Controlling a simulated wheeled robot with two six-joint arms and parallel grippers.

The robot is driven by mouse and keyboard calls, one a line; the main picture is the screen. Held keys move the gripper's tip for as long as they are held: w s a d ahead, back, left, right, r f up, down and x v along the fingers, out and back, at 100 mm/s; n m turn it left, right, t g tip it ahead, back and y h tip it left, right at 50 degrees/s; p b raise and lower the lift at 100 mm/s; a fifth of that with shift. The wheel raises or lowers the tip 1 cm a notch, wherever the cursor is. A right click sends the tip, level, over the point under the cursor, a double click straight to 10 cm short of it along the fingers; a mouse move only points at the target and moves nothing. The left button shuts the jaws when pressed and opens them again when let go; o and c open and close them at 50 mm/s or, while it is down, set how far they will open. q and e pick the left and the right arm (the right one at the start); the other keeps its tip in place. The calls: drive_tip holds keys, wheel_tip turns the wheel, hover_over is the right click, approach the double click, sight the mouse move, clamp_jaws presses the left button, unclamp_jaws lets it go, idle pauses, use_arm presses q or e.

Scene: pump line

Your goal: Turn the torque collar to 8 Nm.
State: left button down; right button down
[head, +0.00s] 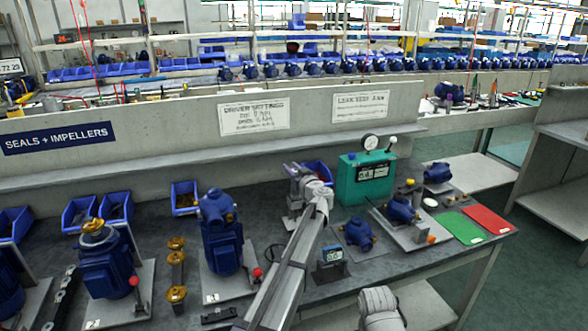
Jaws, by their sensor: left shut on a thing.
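My left gripper (298,178) is at the end of the grey arm that rises from the bottom middle. It is at a small grey upright fixture on the bench, left of the green box. Its jaws are closed on a part there, which I take to be the torque collar. The collar is mostly hidden by the gripper and wrist, and its setting cannot be read. A small device with a lit display (331,255) stands on the bench right of my left forearm; its digits are too small to read.
A green box with a gauge (366,178) stands behind right. Blue pumps (220,232) on plates stand left, others (403,210) right. Blue bins (185,198) line the back. A green mat (458,228) and red mat (487,219) lie far right. A driver settings sign (253,115) hangs behind.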

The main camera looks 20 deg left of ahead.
use_arm(q)
drive_tip(key=n+g+y, duration=0.1)
drive_tip(key=g, duration=0.1)
drive_tip(key=n+g+y, duration=0.3)
drive_tip(key=n+g, duration=0.1)
drive_tip(key=shift+s+a+g+y, duration=0.3)
drive_tip(key=shift+a+g+y, duration=0.05)
drive_tip(key=shift+g+y, duration=0.05)
drive_tip(key=shift+s+a+n+g+y, duration=0.1)
drive_tip(key=shift+s+n+g+y, duration=0.15)
drive_tip(key=shift+n+g, duration=0.55)
drive_tip(key=shift+s+a+n+g+y, duration=0.1)
drive_tip(key=shift+s+n+g+y, duration=0.1)
drive_tip(key=shift+n+g, duration=0.6)
drive_tip(key=shift+s+n+g+y, duration=0.25)
drive_tip(key=shift+n+g, duration=0.15)
drive_tip(key=shift+g, duration=0.8)
drive_tip(key=shift+s, duration=0.1)
drive_tip(key=c, duration=0.6)
unclamp_jaws()
drive_tip(key=shift+o, duration=0.2)
drive_tip(key=d, duration=0.7)
drive_tip(key=shift+s+d, duration=0.15)
drive_tip(key=shift+d, duration=0.25)
